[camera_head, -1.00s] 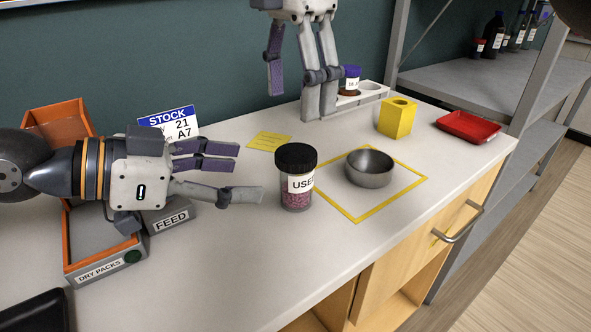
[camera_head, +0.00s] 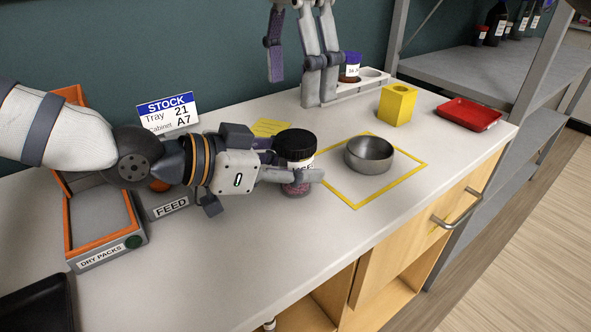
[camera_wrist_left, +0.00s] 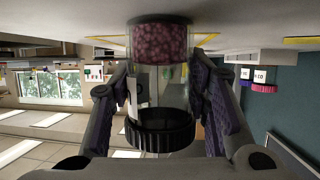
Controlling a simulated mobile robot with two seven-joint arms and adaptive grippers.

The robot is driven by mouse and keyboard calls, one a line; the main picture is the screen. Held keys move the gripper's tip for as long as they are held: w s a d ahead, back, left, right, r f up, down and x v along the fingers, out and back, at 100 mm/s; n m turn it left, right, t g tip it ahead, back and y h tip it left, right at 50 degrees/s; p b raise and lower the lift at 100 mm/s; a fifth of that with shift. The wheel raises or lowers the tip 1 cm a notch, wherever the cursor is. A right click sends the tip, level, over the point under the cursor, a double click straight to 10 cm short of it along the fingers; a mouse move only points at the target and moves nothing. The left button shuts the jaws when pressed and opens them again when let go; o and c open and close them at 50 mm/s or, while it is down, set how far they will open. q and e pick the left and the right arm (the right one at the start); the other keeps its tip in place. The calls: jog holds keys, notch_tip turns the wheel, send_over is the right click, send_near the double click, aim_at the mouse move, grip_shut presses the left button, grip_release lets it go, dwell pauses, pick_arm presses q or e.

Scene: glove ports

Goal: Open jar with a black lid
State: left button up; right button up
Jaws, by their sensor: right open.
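The jar (camera_head: 297,190) is clear, with dark pink contents, a white label and a ribbed black lid (camera_head: 295,143). It stands upright on the counter just left of the yellow-outlined square, and the lid is on. My left gripper (camera_head: 303,168) has its fingers on both sides of the jar body, below the lid; one finger crosses its front. In the left wrist view the jar (camera_wrist_left: 160,45) appears upside down between the fingers (camera_wrist_left: 160,88). Whether both pads touch it is unclear. My right gripper (camera_head: 300,92) is open and empty above the back of the counter.
A steel bowl (camera_head: 369,155) sits in the yellow outline. Behind are a yellow block (camera_head: 397,105), a red tray (camera_head: 468,115) and a rack holding a blue-capped bottle (camera_head: 350,67). Bins (camera_head: 105,252) and a STOCK sign (camera_head: 168,113) are left.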

aim_at(296, 139)
pick_arm(q)
grip_shut()
pick_arm(e)
jog(key=m, duration=1)
jog(key=shift+m, duration=0.3)
jog(key=m, duration=0.3)
jog(key=shift+m, duration=0.3)
jog(key=m, duration=0.4)
jog(key=shift+f, duration=0.1)
jog(key=m, duration=0.3)
jog(key=shift+m, duration=0.3)
jog(key=m, duration=0.3)
jog(key=shift+m, duration=0.3)
jog(key=m, duration=0.7)
jog(key=shift+m, duration=0.3)
jog(key=m, duration=0.6)
jog(key=shift+m, duration=0.3)
jog(key=m, duration=0.5)
jog(key=shift+f, duration=0.25)
notch_tip(296, 139, down, 7)
jog(key=shift+f, duration=0.2)
